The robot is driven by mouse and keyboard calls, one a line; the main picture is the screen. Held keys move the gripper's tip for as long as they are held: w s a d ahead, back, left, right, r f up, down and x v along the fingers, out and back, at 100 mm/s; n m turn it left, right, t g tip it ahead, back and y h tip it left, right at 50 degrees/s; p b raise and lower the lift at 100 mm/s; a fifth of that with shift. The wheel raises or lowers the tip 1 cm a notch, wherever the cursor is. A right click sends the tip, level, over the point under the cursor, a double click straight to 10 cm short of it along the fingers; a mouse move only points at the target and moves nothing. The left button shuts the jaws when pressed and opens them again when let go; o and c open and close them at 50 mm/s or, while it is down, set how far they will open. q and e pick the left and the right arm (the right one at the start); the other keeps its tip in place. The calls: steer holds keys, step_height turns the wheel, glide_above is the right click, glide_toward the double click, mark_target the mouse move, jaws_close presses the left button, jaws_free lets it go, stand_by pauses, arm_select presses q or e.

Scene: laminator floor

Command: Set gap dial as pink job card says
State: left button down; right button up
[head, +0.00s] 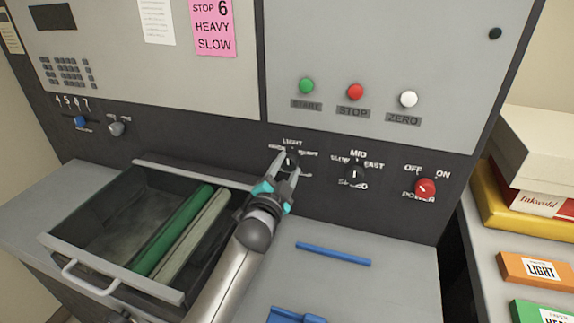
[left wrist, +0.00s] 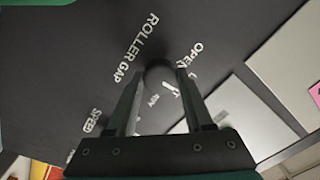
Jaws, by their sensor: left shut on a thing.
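The pink job card (head: 213,28) on the machine front reads STOP 6, HEAVY, SLOW. The gap dial (head: 291,158) is a small dark knob on the black panel, with LIGHT printed above it. A short white mark on it points roughly up in the head view. The dial (left wrist: 158,75) also shows in the left wrist view, beside the words ROLLER GAP. My left gripper (head: 287,164) is shut on the dial, one finger on each side, hiding some of the lettering around it. My right gripper is not in view.
A speed dial (head: 354,174) and a red power knob (head: 425,188) sit to the right. START, STOP and ZERO buttons are above. An open drawer (head: 165,285) holding green and pale rollers is at lower left. A blue bar (head: 333,254) lies on the grey surface.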

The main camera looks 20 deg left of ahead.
arm_select(q)
steer(key=m, duration=0.6)
steer(key=shift+m, duration=0.4)
steer(key=m, duration=0.6)
steer(key=shift+h+p, duration=0.3)
steer(key=shift+c, duration=1.4)
jaws_free()
steer(key=shift+s+a, duration=0.1)
steer(key=shift+s, duration=0.55)
steer(key=s, duration=1.4)
steer(key=shift+a+f, duration=0.2)
steer(key=shift+a, duration=0.15)
